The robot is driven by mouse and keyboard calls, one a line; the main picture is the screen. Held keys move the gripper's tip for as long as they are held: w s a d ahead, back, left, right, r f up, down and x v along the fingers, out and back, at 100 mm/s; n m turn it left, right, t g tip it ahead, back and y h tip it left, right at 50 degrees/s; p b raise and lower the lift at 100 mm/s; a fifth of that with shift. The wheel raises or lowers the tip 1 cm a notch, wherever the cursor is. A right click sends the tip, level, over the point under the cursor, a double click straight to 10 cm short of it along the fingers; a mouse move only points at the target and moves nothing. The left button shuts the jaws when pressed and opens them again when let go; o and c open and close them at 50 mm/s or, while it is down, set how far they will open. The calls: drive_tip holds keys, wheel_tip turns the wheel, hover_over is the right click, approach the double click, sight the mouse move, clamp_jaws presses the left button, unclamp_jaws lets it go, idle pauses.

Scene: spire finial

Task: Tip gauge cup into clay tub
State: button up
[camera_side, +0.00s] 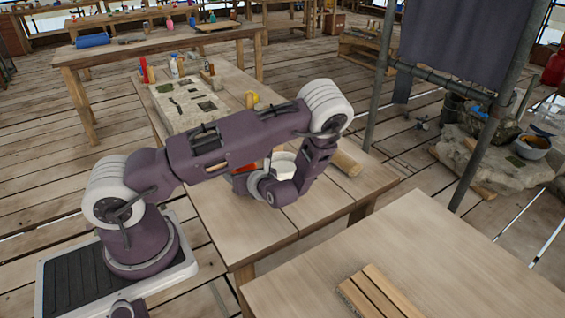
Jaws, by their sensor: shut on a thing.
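My gripper (262,187) is low over the near half of the wooden workbench (240,222), at the end of my bent purple arm. My wrist hides most of its fingers. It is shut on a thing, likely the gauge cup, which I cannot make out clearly. A pale round vessel (284,162), probably the clay tub, stands on the bench right behind my wrist. Its rim shows, but its lower part and most of its contents are hidden. I cannot tell whether the gripper or its load touches it.
A wooden roller (345,162) lies right of the vessel. A red item (246,168) shows partly under my arm. A stone slab (188,104), yellow pieces (251,99) and bottles (174,66) are at the far end. The bench's near end is clear.

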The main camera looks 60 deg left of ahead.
drive_tip(key=shift+w+r, duration=0.15)
drive_tip(key=shift+w, duration=0.05)
drive_tip(key=r, duration=0.1)
drive_tip(key=w+r+m+g, duration=0.1)
drive_tip(key=r, duration=0.1)
drive_tip(key=w+r+m, duration=0.1)
drive_tip(key=r, duration=0.1)
drive_tip(key=shift+g, duration=0.4)
drive_tip(key=shift+w+d+r+m+g+y, duration=0.1)
drive_tip(key=shift+w+r+m+g+y, duration=0.1)
drive_tip(key=shift+w+r+m+g, duration=0.45)
drive_tip(key=shift+w+r+m+g+y, duration=0.2)
drive_tip(key=shift+w+r+m, duration=0.25)
drive_tip(key=shift+m, duration=0.5)
drive_tip(key=shift+s+f+m+g, duration=0.1)
drive_tip(key=shift+f+m+g, duration=0.2)
drive_tip(key=shift+m, duration=0.4)
drive_tip(key=shift+r+m+g+y, duration=0.25)
drive_tip(key=shift+r+m+y, duration=0.2)
drive_tip(key=shift+m, duration=0.25)
drive_tip(key=shift+w+f+m+g+y, duration=0.2)
drive_tip(key=shift+f+m+g+y, duration=0.15)
drive_tip(key=shift+m, duration=0.25)
drive_tip(key=shift+w+m, duration=0.25)
drive_tip(key=shift+m, duration=0.05)
